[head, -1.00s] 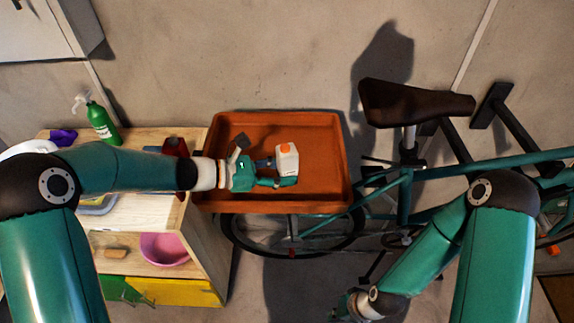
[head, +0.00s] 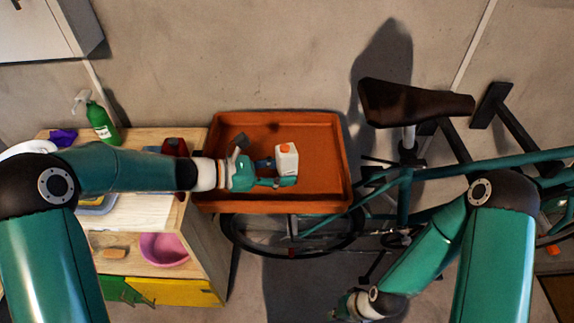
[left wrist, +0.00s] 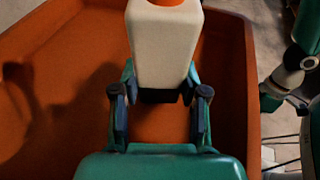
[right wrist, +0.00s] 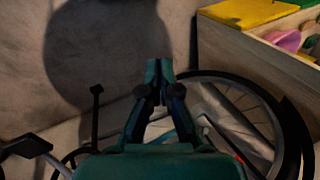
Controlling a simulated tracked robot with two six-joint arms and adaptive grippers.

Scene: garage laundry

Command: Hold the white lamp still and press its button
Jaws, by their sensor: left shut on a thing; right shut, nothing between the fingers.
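The white lamp (head: 287,162) is a small boxy white body with an orange button (head: 285,148) on top. It stands in the orange tray (head: 325,192). My left gripper (head: 280,182) is shut on the lamp's lower part; the left wrist view shows its fingers (left wrist: 160,98) on both sides of the lamp (left wrist: 163,45), with the button (left wrist: 168,2) cut off at the top edge. My right gripper (right wrist: 158,95) is shut and empty, low at the right in front of the bicycle, away from the lamp. In the head view its fingertips are barely visible near the bottom edge.
A teal bicycle (head: 405,195) with a dark saddle (head: 415,103) stands to the right of the tray. A wooden cabinet (head: 200,235) at the left bears a green spray bottle (head: 102,122) and holds a pink bowl (head: 165,249). The tray's right part is clear.

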